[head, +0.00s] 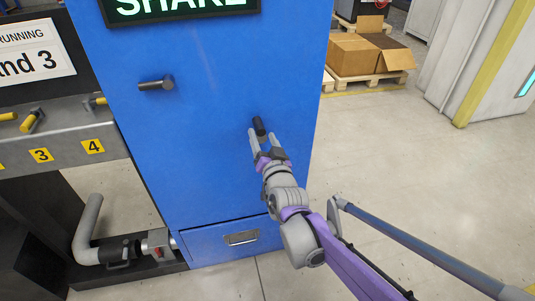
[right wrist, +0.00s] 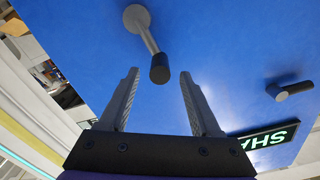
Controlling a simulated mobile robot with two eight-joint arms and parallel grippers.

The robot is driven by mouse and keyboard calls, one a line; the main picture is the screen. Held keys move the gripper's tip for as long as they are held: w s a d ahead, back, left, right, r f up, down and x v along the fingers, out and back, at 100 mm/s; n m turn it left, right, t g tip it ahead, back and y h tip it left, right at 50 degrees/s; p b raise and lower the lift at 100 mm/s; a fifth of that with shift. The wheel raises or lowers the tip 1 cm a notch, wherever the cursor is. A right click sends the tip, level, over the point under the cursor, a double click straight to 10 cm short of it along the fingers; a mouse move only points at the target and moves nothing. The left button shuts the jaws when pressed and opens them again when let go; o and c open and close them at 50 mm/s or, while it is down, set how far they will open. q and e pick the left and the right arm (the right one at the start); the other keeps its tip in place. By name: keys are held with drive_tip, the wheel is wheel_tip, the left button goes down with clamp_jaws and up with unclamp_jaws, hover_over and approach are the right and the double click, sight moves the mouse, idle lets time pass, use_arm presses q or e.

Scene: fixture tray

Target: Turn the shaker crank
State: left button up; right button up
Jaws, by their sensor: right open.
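The shaker crank shows in the right wrist view as a grey round hub on the blue panel, a thin grey arm and a black grip (right wrist: 160,70). In the head view the black grip (head: 258,126) shows low on the right of the blue shaker cabinet (head: 215,150); the rest of the crank is hidden by my gripper. My right gripper (head: 266,137) is open, its two grey fingers pointing at the cabinet. In the right wrist view the grip's end lies between the fingertips in the picture, with gaps on both sides. Contact is not visible. My left gripper is not in view.
A dark peg handle (head: 155,85) sticks out at the cabinet's upper left, under the lit SHAKE sign (head: 180,8). A drawer (head: 215,239) is at the bottom. A numbered grey bench (head: 60,135) stands left. Cardboard boxes (head: 352,55) sit behind. The floor right is mostly clear.

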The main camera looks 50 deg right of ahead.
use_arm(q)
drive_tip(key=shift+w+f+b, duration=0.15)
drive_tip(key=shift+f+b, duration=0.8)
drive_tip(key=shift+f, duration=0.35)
use_arm(e)
drive_tip(key=v, duration=0.7)
